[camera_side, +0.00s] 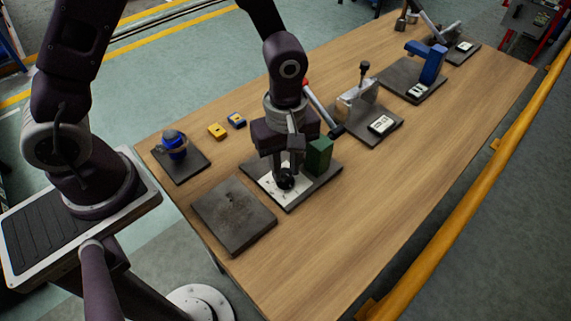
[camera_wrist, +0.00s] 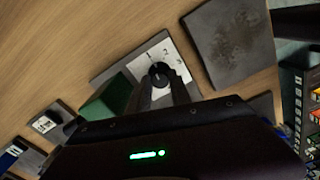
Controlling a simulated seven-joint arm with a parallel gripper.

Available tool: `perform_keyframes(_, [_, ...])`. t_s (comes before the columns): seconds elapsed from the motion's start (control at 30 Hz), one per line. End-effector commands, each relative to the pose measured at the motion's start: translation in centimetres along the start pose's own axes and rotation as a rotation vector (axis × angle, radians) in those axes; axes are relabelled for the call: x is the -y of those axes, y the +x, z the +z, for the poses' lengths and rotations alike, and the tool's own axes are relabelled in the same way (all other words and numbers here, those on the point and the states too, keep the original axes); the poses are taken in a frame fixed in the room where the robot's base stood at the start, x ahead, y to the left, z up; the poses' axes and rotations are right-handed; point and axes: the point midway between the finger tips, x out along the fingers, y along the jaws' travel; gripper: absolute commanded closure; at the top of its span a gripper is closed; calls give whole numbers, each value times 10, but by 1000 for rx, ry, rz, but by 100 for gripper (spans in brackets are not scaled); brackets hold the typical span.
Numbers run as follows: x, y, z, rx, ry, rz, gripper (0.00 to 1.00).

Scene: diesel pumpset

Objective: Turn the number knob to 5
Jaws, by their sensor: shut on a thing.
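The number knob is a round black knob (camera_side: 285,180) on a white dial plate (camera_side: 267,186) with dark numbers, set on a grey base with a green block (camera_side: 319,156) beside it. In the wrist view the knob (camera_wrist: 159,71) sits at the middle of the white plate (camera_wrist: 176,62), where numbers near 1, 2 and 3 show. My gripper (camera_side: 284,172) points down at the knob, and its fingers are shut on it. The fingers also show in the wrist view (camera_wrist: 161,88). The lower part of the dial is hidden by my gripper, and I cannot tell which number the knob points to.
A bare grey plate (camera_side: 234,215) lies left of the dial base. The table's front right is clear. A yellow rail (camera_side: 480,175) runs alongside.

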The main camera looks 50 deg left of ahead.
Motion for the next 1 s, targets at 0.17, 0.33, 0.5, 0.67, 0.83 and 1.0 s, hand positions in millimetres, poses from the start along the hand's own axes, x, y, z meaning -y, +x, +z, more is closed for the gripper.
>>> perform_keyframes(0.17, [0, -1, 0, 0, 137, 2, 100])
perform_keyframes(0.33, [0, -1, 0, -1, 298, 2, 100])
perform_keyframes(0.5, [0, -1, 0, -1, 460, 2, 100])
perform_keyframes(0.67, [0, -1, 0, -1, 612, 2, 100])
perform_keyframes(0.83, [0, -1, 0, -1, 773, 2, 100])
perform_keyframes(1.0, [0, -1, 0, -2, 936, 2, 100])
